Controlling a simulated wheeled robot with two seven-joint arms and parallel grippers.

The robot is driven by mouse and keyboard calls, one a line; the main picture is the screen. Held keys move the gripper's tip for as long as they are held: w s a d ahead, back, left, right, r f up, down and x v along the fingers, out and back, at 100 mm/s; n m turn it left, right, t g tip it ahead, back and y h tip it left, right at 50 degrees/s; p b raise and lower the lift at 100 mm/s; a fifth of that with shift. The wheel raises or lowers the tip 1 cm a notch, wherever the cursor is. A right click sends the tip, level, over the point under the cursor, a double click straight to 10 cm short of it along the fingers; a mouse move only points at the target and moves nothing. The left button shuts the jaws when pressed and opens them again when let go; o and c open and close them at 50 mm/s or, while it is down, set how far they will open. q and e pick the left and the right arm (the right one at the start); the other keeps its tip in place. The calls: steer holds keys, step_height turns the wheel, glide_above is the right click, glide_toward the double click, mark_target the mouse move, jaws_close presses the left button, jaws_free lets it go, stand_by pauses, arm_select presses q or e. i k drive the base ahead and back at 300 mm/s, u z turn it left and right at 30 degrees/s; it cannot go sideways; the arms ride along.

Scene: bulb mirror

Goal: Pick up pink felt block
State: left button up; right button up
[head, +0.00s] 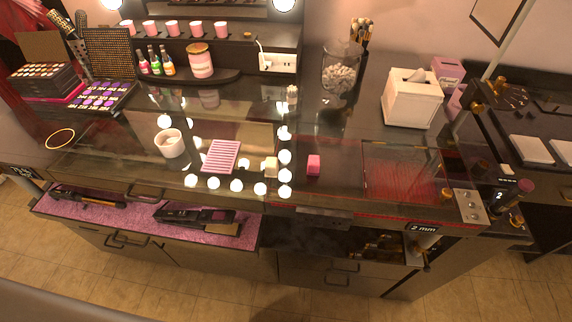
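A small bright pink block (313,165), which looks like the felt block, lies on the dark glossy counter (335,135) near its front edge, right of the column of lit bulbs (285,157). Its whole top shows and nothing covers it. A small cream block (271,167) sits just left of the bulb column. Neither of my grippers shows in the head view.
Left of the blocks are a pink ribbed tray (221,156) and a white cup (170,143). A glass jar (340,75) with brushes behind it and a white tissue box (411,98) stand farther back. The counter immediately around the pink block is mostly clear.

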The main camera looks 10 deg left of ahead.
mark_target(313, 169)
steer(key=z, duration=1.05)
steer(key=k, duration=0.65)
steer(key=u, duration=1.1)
steer(key=i, duration=0.5)
steer(key=z, duration=0.05)
